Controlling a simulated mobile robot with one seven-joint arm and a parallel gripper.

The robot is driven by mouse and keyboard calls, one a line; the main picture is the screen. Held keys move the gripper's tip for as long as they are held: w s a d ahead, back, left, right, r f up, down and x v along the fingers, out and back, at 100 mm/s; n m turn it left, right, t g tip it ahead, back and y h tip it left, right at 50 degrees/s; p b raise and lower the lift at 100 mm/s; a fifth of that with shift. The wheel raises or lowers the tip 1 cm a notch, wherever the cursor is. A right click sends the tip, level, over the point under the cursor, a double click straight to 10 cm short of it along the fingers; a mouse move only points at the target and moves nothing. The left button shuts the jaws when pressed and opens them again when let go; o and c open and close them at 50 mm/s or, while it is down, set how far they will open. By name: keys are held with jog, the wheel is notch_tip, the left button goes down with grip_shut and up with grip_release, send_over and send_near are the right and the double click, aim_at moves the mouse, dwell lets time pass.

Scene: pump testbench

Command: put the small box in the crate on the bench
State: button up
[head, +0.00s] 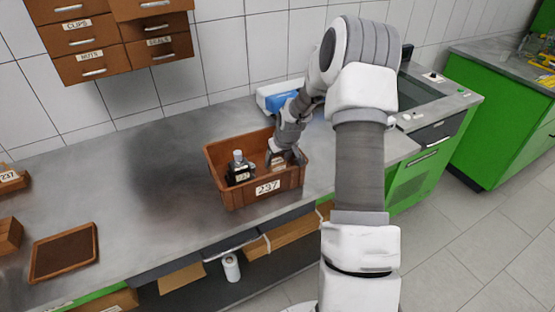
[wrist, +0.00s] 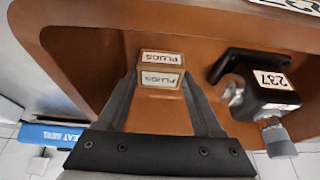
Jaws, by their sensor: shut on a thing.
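The brown crate (head: 228,195) labelled 237 stands on the grey bench (head: 150,210). My gripper (head: 285,157) reaches down into the right part of the crate. In the wrist view my gripper (wrist: 158,92) is shut on the small box (wrist: 160,79), a brown box with white PLUGS labels. The box is inside the crate walls, over the crate floor (wrist: 160,117); I cannot tell whether it touches the floor. In the head view the small box (head: 278,161) is partly hidden by the gripper.
A black pump part (head: 240,172) with a 237 label and grey cap is in the crate's left part. A blue and white box (head: 280,95) stands behind the crate. A brown tray (head: 63,253) lies at the bench's left. Drawers (head: 110,35) hang above.

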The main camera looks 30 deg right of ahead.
jog(key=shift+f, duration=0.1)
jog(key=shift+f, duration=0.15)
jog(key=o, duration=1.1)
jog(key=shift+r, duration=0.4)
jog(key=v, duration=1.1)
jog(key=shift+s+r, duration=0.15)
jog(key=shift+r, duration=0.2)
